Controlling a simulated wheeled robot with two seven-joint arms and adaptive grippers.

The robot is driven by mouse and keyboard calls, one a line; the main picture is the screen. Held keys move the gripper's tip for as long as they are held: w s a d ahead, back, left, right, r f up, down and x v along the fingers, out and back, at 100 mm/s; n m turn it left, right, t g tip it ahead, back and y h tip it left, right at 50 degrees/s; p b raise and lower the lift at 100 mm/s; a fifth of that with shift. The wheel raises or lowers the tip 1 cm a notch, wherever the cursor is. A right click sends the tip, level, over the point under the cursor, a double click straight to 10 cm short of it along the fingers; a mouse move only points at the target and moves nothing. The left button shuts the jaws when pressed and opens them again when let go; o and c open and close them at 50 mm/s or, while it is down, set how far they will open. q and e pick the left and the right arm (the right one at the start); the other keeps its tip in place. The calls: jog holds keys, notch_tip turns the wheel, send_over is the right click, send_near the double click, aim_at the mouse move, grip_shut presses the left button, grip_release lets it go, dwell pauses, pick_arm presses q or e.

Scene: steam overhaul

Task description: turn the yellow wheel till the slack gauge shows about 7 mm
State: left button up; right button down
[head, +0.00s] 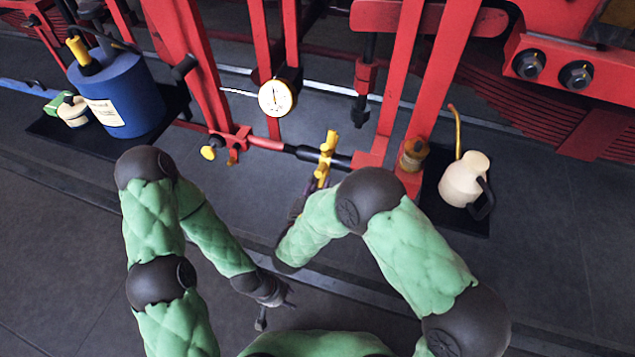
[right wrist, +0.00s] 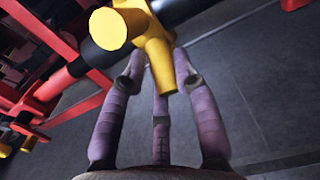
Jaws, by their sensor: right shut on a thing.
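The yellow wheel (head: 325,158), a hub with stubby spokes, sits on the dark middle of a red and black rod. The slack gauge (head: 275,98), a round white dial with a yellow rim, hangs above left of it. Its thin needle stands near upright; its figures are too small to read. My right gripper (head: 308,198) is at the wheel's lower side, partly hidden by my arm. In the right wrist view its purple fingers (right wrist: 160,75) are closed about one spoke of the yellow wheel (right wrist: 158,50). My left gripper (head: 277,308) is low in the middle, empty, its fingers apart.
Red frame bars (head: 407,85) rise around the rod. A blue can (head: 115,95) stands on a dark tray at left. A cream oil can (head: 464,180) and a brass-coloured pot (head: 413,154) are at right. The grey floor at lower left is clear.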

jog(key=shift+w+d+f+b, duration=0.1)
jog(key=shift+d+f+b, duration=0.35)
jog(key=shift+f, duration=0.3)
jog(key=shift+r, duration=0.1)
jog(key=shift+h, duration=0.3)
jog(key=c, duration=1.1)
grip_release()
jog(key=shift+w+r, duration=0.2)
jog(key=shift+r, duration=0.05)
jog(key=shift+r, duration=0.1)
